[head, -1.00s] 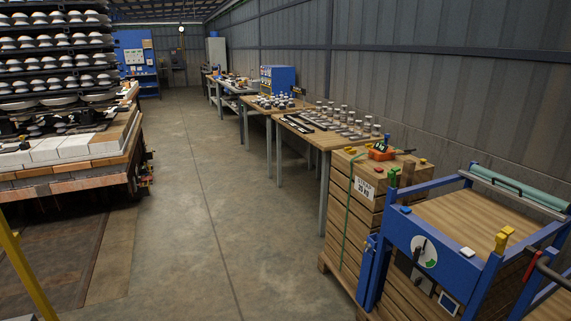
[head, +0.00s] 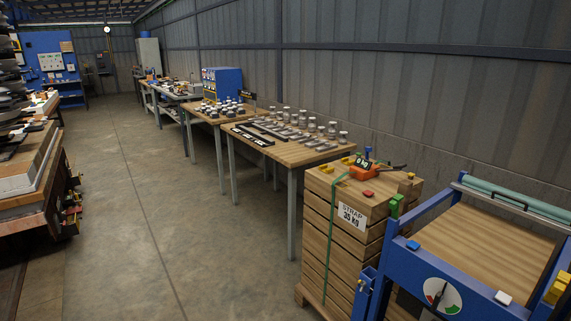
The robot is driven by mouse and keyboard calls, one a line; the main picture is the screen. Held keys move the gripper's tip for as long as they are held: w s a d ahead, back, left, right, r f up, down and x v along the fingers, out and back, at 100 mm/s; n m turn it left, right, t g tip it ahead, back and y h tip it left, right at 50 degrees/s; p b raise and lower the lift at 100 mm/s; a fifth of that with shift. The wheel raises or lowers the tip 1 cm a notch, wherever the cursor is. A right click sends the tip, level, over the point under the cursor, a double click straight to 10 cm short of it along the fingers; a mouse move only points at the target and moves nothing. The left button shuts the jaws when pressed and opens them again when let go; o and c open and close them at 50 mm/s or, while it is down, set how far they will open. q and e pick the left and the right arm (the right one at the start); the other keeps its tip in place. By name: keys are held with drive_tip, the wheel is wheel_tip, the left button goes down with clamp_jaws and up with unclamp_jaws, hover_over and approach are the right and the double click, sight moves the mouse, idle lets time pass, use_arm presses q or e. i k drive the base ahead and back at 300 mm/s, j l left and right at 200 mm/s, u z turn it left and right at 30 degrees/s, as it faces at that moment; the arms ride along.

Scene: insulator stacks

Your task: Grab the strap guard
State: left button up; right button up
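A wooden crate stack (head: 343,225) stands right of centre, with a green strap (head: 331,225) down its front and a white label (head: 352,215) reading STRAP and a kg figure. Small coloured pieces sit on its top: a yellow piece (head: 327,169) by the strap, a second yellow piece (head: 347,160), and a red piece (head: 368,194). A green block (head: 396,206) is at the near right corner. I cannot tell for sure which piece is the strap guard. An orange tool (head: 366,168) with a small display lies on top. Neither of my grippers shows.
A blue-framed stand (head: 408,262) with a dial (head: 442,295) is at the near right, beside the stack. Workbenches (head: 300,155) with rows of metal parts run along the wall. A loaded rack (head: 30,180) is at the left. The concrete floor (head: 140,200) between is clear.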

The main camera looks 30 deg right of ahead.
sight(324, 168)
drive_tip(key=i+z, duration=0.2)
drive_tip(key=i, duration=0.45)
drive_tip(key=i+z, duration=0.2)
drive_tip(key=i, duration=0.45)
drive_tip(key=i+j+z, duration=0.25)
drive_tip(key=i, duration=0.4)
drive_tip(key=i+z, duration=0.4)
drive_tip(key=i+j+z, duration=0.2)
drive_tip(key=z, duration=0.2)
drive_tip(key=i+j+z, duration=0.6)
drive_tip(key=z, duration=0.2)
drive_tip(key=i+j+z, duration=0.2)
drive_tip(key=j+z, duration=0.2)
